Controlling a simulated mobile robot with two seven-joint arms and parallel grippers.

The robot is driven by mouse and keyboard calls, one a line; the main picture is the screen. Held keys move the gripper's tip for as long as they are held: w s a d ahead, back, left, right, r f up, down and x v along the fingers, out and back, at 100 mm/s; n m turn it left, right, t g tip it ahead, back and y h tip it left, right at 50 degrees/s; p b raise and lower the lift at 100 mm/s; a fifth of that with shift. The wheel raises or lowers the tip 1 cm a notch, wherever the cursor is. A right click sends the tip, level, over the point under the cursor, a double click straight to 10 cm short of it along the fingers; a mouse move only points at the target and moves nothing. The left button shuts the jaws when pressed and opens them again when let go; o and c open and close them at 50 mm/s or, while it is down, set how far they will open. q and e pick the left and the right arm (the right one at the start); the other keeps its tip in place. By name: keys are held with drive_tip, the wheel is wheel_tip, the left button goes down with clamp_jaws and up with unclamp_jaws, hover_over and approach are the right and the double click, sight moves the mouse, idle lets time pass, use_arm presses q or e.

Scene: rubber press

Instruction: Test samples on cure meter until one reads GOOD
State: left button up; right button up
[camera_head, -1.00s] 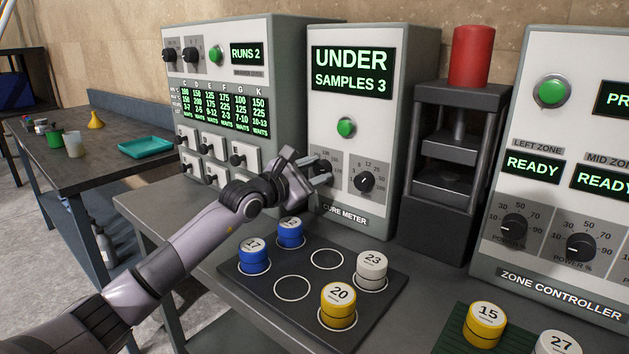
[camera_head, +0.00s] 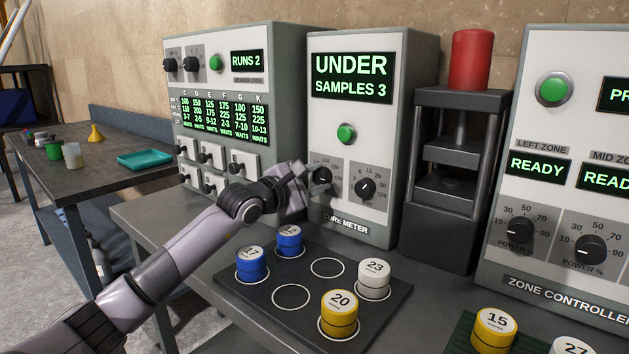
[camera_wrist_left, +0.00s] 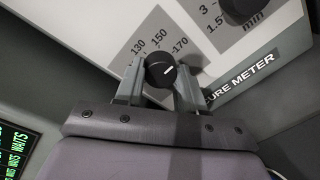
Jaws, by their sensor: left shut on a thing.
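The cure meter (camera_head: 390,130) stands at the middle back. Its screen (camera_head: 353,77) reads UNDER, SAMPLES 3, and its button (camera_head: 346,134) is green. My left gripper (camera_head: 312,183) is shut on the meter's left black knob (camera_head: 322,175). In the left wrist view the knob (camera_wrist_left: 160,70) sits between the fingers, beside marks 130, 150 and 170. The meter's right knob (camera_head: 365,189) is free. On the dark sample mat (camera_head: 235,294) stand blue samples 17 (camera_head: 252,267) and 12 (camera_head: 289,243), white sample 23 (camera_head: 374,283) and yellow sample 20 (camera_head: 340,318). My right gripper is out of view.
A press with a red top (camera_head: 470,60) stands right of the meter. The zone controller (camera_head: 610,180) is at the right, with sample 15 (camera_head: 490,335) and sample 27 in front. A panel reading RUNS 2 (camera_head: 246,60) stands left. A teal tray (camera_head: 150,158) lies on the left table.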

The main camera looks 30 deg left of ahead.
use_arm(q)
drive_tip(key=o, duration=1)
drive_tip(key=shift+o, duration=0.2)
drive_tip(key=shift+s+a+r+b, duration=0.15)
drive_tip(key=shift+s+b, duration=0.1)
drive_tip(key=shift+s, duration=0.95)
drive_tip(key=shift+s+a+f+b, duration=0.1)
drive_tip(key=shift+s+b, duration=0.2)
drive_tip(key=shift+s, duration=0.85)
drive_tip(key=shift+s+a+r+b, duration=0.15)
drive_tip(key=shift+s+b, duration=0.1)
drive_tip(key=shift+s, duration=0.95)
